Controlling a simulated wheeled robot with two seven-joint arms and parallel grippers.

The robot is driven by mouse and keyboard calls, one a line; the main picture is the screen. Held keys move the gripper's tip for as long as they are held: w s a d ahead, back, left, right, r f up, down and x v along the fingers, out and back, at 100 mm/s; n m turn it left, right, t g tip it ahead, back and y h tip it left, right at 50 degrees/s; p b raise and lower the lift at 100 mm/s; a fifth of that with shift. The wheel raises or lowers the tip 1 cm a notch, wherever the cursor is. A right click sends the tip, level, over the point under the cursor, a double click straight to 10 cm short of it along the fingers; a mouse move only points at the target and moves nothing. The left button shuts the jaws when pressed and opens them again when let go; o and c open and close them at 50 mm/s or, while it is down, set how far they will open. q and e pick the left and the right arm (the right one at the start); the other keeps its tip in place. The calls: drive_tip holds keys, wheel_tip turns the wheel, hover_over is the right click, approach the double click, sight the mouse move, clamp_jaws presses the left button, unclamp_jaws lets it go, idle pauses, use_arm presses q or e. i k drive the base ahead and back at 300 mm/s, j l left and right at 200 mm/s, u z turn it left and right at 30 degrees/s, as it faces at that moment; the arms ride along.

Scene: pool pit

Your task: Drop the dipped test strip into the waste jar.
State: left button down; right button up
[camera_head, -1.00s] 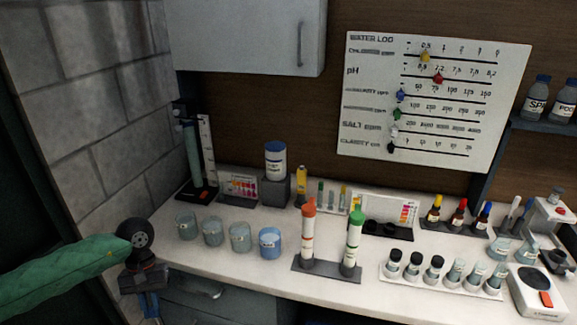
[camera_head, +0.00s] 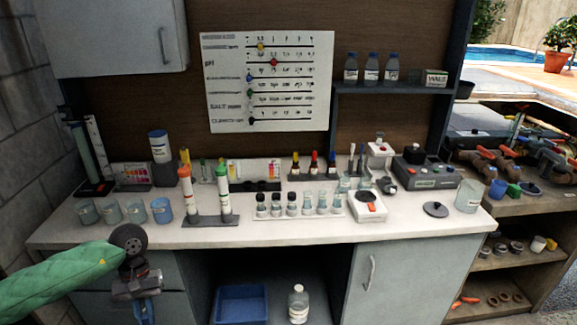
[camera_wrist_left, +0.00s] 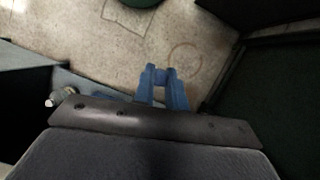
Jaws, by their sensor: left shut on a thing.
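My left gripper (camera_head: 146,312) hangs low in front of the bench's left end, below the counter edge. In the left wrist view its blue fingers (camera_wrist_left: 163,76) are close together over the floor. It is shut on the test strip, which is too thin to make out in these views. A clear glass jar (camera_head: 468,196) stands at the counter's right end, with a dark round lid (camera_head: 435,209) lying to its left; it looks like the waste jar, but I read no label. The left gripper is far to the left of it. My right gripper is not in view.
The white counter (camera_head: 300,232) holds several beakers (camera_head: 110,211), a stand with two capped tubes (camera_head: 211,220), a vial rack (camera_head: 300,213) and a scale (camera_head: 370,207). Shelves with pipework (camera_head: 510,150) stand at the right. The counter's front strip is clear.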

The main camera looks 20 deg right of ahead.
sight(460, 204)
drive_tip(key=z, duration=0.4)
drive_tip(key=j+z, duration=0.1)
drive_tip(key=z, duration=0.75)
drive_tip(key=j+z, duration=0.1)
drive_tip(key=z, duration=0.35)
drive_tip(key=k+j+z, duration=0.1)
drive_tip(key=j, duration=0.2)
drive_tip(key=k+j+z, duration=0.1)
drive_tip(key=j+z, duration=0.2)
drive_tip(key=z, duration=0.35)
drive_tip(key=i+j+z, duration=0.4)
drive_tip(key=j, duration=0.25)
drive_tip(key=i+j+z, duration=0.4)
drive_tip(key=j, duration=0.35)
drive_tip(key=i+j, duration=0.2)
drive_tip(key=j, duration=0.15)
